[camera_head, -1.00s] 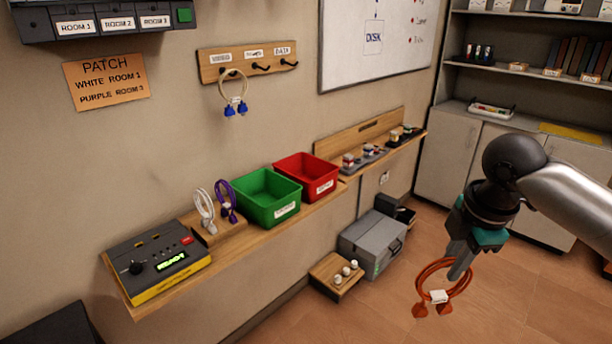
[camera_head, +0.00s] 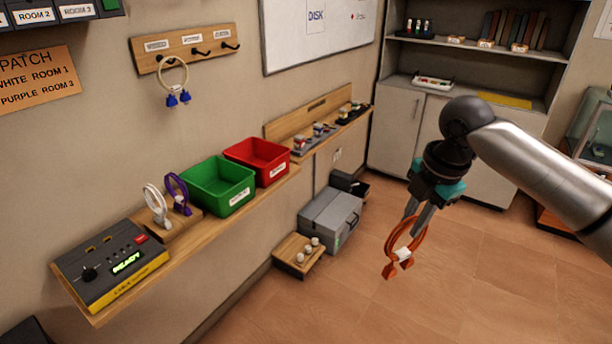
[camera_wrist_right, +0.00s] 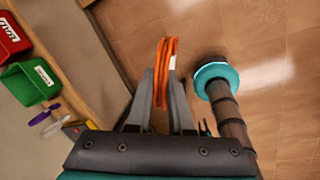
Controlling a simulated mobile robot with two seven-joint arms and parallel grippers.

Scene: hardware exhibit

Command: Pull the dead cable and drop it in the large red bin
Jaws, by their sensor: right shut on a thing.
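My right gripper (camera_head: 411,213) is shut on an orange coiled cable (camera_head: 390,240) with a white tag and orange plugs. The cable hangs below the fingers in the air over the floor. In the right wrist view the cable (camera_wrist_right: 166,65) sits between the two fingers (camera_wrist_right: 163,95). The red bin (camera_head: 269,178) stands on the wooden wall shelf, left of the gripper in the head view and apart from it. The red bin also shows at the upper left of the right wrist view (camera_wrist_right: 8,42).
A green bin (camera_head: 236,201) stands beside the red one. White (camera_head: 155,206) and purple (camera_head: 178,192) cables stand left of it, near a tester box (camera_head: 110,267). A cream cable with blue plugs (camera_head: 173,80) hangs above.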

